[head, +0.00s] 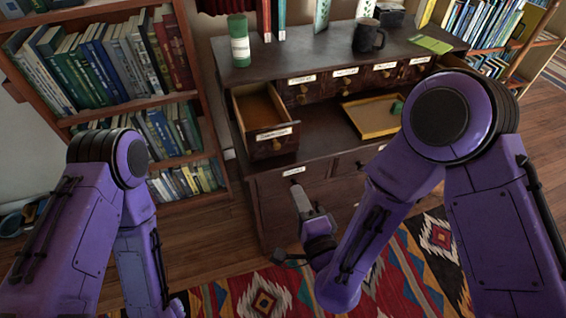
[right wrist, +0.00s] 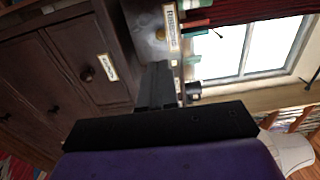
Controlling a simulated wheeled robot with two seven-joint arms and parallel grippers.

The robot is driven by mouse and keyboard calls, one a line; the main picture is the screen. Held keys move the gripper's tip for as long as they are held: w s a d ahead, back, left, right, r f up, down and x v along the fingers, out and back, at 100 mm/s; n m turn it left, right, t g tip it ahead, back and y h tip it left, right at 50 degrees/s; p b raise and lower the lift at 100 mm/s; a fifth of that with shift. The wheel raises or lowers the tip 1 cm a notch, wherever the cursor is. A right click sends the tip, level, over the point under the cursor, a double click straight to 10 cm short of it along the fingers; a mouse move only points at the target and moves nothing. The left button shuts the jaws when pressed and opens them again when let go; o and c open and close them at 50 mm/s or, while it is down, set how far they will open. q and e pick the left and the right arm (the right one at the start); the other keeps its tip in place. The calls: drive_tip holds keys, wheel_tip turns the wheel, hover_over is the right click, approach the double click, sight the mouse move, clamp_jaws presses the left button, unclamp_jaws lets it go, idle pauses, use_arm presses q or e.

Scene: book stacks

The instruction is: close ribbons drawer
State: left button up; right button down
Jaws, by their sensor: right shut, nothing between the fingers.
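A small drawer (head: 268,143) at the left end of the dark wooden cabinet (head: 330,165) stands pulled out and looks empty inside. The open drawer's labelled front also seems to show in the right wrist view (right wrist: 150,32). My right gripper (head: 299,192) is shut and empty, in front of the cabinet, below the open drawer and apart from it. It also shows in the right wrist view (right wrist: 158,82). My left arm is at the left; its gripper is out of view.
A yellow tray (head: 376,131) with a green item lies in the cabinet's recess. A mug (head: 367,38) and a green canister (head: 239,48) stand on top. A bookcase (head: 205,92) stands close at left; a patterned rug (head: 265,292) lies in front.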

sight(278, 149)
drive_tip(key=p+x, duration=0.2)
drive_tip(key=x, duration=0.9)
drive_tip(key=shift+w+p, duration=0.25)
drive_tip(key=shift+p, duration=0.05)
drive_tip(key=shift+w+a+f, duration=0.1)
drive_tip(key=shift+w, duration=0.3)
